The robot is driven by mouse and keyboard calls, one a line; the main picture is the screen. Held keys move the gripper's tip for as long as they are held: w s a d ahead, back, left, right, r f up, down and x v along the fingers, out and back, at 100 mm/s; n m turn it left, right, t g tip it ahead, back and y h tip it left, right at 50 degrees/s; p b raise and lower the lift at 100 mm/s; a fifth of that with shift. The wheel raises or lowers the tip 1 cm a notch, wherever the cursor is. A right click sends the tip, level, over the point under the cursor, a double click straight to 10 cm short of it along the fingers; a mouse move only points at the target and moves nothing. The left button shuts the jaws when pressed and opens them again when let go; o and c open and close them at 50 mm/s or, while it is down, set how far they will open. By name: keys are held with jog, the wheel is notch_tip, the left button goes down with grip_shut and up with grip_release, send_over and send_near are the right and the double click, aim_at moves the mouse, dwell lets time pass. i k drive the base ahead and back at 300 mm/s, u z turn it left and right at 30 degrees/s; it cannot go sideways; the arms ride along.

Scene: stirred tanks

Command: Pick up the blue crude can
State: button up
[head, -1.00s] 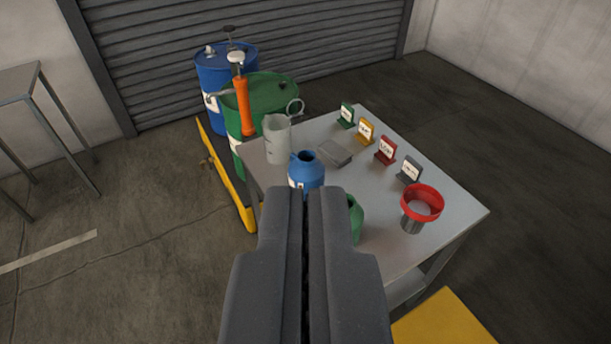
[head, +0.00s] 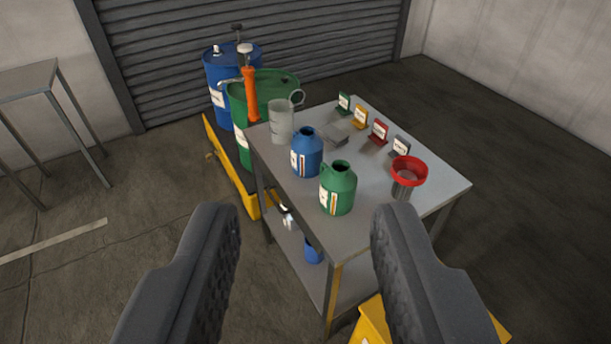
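The blue can (head: 307,154) stands upright on the grey metal table, near its left edge. It has a short open neck and a white label. A green can (head: 338,188) of similar shape stands just in front of it and to the right, close to the table's front edge. My gripper (head: 305,222) is wide open and empty. Its two dark fingers are low in the picture, in front of the table and apart from both cans.
On the table (head: 432,190) are a clear jug (head: 281,122), a small flat grey item, several coloured label stands and a red funnel (head: 409,171).

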aim_at(307, 147)
jog(key=k, duration=0.75)
jog(key=u, duration=0.65)
jog(key=i, duration=1.05)
jog(key=u, duration=0.3)
jog(key=i, duration=1.5)
jog(key=z, duration=0.7)
